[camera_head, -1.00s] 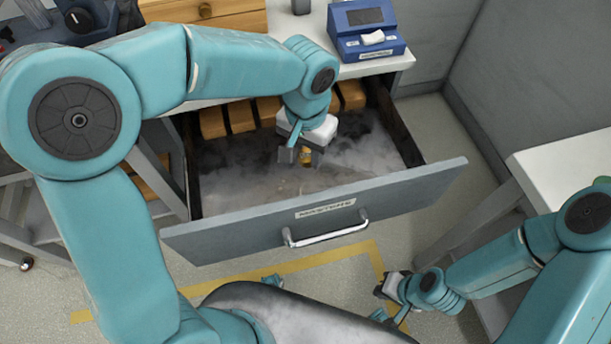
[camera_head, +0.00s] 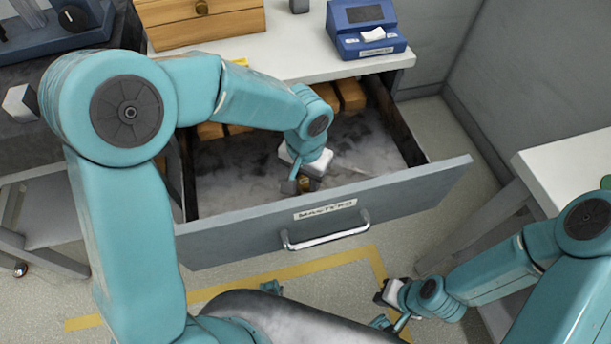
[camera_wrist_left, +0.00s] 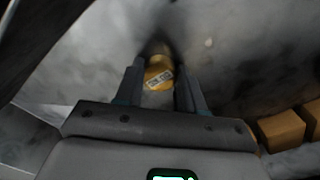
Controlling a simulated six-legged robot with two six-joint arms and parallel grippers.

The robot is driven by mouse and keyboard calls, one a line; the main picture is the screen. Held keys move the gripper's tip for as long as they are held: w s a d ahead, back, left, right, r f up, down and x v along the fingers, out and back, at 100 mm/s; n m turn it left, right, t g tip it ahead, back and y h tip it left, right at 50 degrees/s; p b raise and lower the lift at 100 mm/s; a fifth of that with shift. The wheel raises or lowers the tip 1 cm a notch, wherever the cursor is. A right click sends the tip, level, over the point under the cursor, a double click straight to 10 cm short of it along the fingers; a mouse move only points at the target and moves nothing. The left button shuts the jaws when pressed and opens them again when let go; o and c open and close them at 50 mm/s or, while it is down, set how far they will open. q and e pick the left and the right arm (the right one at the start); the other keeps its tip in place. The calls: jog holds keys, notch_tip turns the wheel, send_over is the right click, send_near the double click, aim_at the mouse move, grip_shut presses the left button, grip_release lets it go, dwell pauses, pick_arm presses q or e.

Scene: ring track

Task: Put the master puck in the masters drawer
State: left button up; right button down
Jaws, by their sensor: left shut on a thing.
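The masters drawer (camera_head: 400,207) is pulled open, with a "MASTERS" label and a bar handle on its grey front. White mist or frost covers much of its floor. My left gripper (camera_head: 303,187) is inside the drawer opening, close behind the front panel. It is shut on the master puck (camera_wrist_left: 158,72), a small gold-yellow piece with a white label, seen between the fingers in the left wrist view. In the head view only a bit of the puck shows. Whether it touches the drawer floor I cannot tell. My right gripper (camera_head: 385,293) is in front of the drawer; its fingers are too small to read.
Several tan blocks (camera_head: 350,95) line the drawer's back; some also show in the left wrist view (camera_wrist_left: 282,130). A blue device (camera_head: 366,30) and a wooden box (camera_head: 200,22) stand on the white bench (camera_head: 290,55) above. A white table (camera_head: 570,165) is at right.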

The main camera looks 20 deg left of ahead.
aim_at(306, 181)
pick_arm(q)
jog(key=o, duration=1.2)
jog(key=shift+c, duration=0.2)
jog(key=shift+r, duration=0.15)
notch_tip(306, 181, up, 12)
jog(key=p, duration=0.3)
